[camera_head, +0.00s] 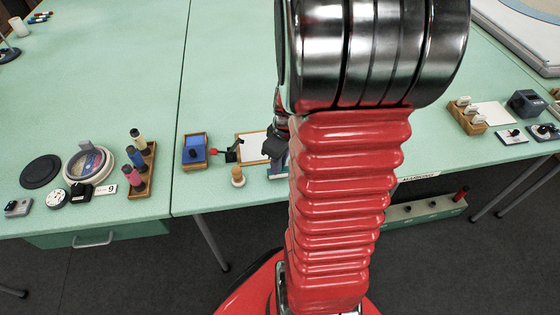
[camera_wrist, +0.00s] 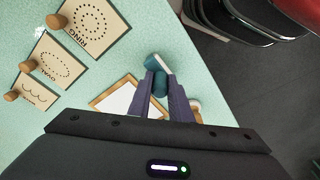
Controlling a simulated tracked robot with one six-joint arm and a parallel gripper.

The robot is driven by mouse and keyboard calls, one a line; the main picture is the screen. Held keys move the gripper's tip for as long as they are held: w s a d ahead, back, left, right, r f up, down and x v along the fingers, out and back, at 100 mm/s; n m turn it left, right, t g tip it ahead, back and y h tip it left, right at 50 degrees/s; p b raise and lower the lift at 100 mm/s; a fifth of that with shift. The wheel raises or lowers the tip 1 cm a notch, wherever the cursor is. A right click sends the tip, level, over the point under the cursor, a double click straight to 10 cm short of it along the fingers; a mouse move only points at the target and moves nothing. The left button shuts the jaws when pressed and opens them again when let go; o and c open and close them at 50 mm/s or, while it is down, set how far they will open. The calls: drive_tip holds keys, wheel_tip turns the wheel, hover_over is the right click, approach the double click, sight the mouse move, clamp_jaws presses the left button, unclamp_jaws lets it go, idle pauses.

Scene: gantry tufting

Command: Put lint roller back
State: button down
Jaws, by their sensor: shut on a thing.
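My gripper (camera_wrist: 162,78) is shut on a teal piece with a whitish end, which appears to be the lint roller (camera_wrist: 159,84). The roller shows between and just beyond the dark fingers in the wrist view, above the green table. In the head view my gripper (camera_head: 274,148) is beside my red arm, which hides part of it. A small blue-and-white shape lies just below it there; I cannot tell whether it is the roller or its holder. No empty holder can be made out clearly.
A wooden tray with a white sheet (camera_wrist: 99,102) lies beside the gripper. Knobbed wooden pattern boards (camera_wrist: 92,24) lie at upper left. In the head view, a blue pad in a wooden box (camera_head: 194,151) and a peg (camera_head: 238,177) stand left of the gripper, near the table's front edge.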

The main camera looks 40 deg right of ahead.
drive_tip(key=shift+f, duration=0.1)
drive_tip(key=c, duration=1.6)
unclamp_jaws()
drive_tip(key=r, duration=0.4)
drive_tip(key=s+r, duration=0.1)
drive_tip(key=r, duration=0.7)
drive_tip(key=shift+s+d, duration=0.15)
drive_tip(key=shift+s, duration=0.25)
